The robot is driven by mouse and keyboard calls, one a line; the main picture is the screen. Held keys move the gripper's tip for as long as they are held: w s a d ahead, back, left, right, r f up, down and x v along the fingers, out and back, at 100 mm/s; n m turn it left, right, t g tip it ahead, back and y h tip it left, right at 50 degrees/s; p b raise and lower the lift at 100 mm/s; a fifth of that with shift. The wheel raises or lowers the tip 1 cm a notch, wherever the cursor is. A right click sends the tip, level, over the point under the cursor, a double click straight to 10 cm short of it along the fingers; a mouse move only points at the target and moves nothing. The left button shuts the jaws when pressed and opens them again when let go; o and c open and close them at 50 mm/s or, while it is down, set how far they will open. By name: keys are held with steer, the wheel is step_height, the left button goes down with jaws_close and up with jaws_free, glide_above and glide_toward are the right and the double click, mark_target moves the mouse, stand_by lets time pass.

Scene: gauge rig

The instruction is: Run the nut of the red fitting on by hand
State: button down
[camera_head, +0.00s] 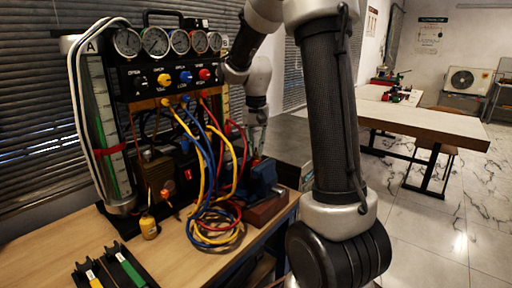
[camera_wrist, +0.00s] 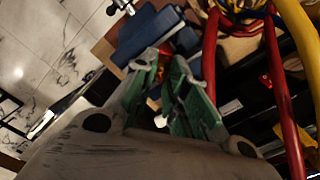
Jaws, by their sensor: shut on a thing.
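My gripper (camera_head: 257,140) points down just above the blue vise (camera_head: 262,175) at the bench's right end. In the wrist view, my gripper (camera_wrist: 166,62) has its green-padded fingers close together, with the blue vise (camera_wrist: 150,32) just beyond the tips. A small red-orange part (camera_wrist: 157,92) shows between the fingers; it looks like part of the red fitting, but the nut's thread and seating are hidden. The red hose (camera_head: 235,135) loops down from the manifold, left of my gripper. In the wrist view, the red hose (camera_wrist: 277,90) passes right of my fingers.
The gauge rig (camera_head: 165,75) stands left of my arm. Yellow hose (camera_head: 212,232) and blue hose (camera_head: 199,150) hang in tangled loops beside the vise. A small yellow bottle (camera_head: 148,227) and a green-handled tool (camera_head: 131,270) are at front left. Open floor (camera_head: 430,235) lies right.

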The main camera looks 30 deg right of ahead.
steer(key=m, duration=0.5)
steer(key=shift+m, duration=0.7)
stand_by(0.3)
steer(key=c, duration=1.4)
jaws_free()
steer(key=shift+r, duration=0.1)
step_height(320, 180, up, 12)
steer(key=shift+f, duration=0.1)
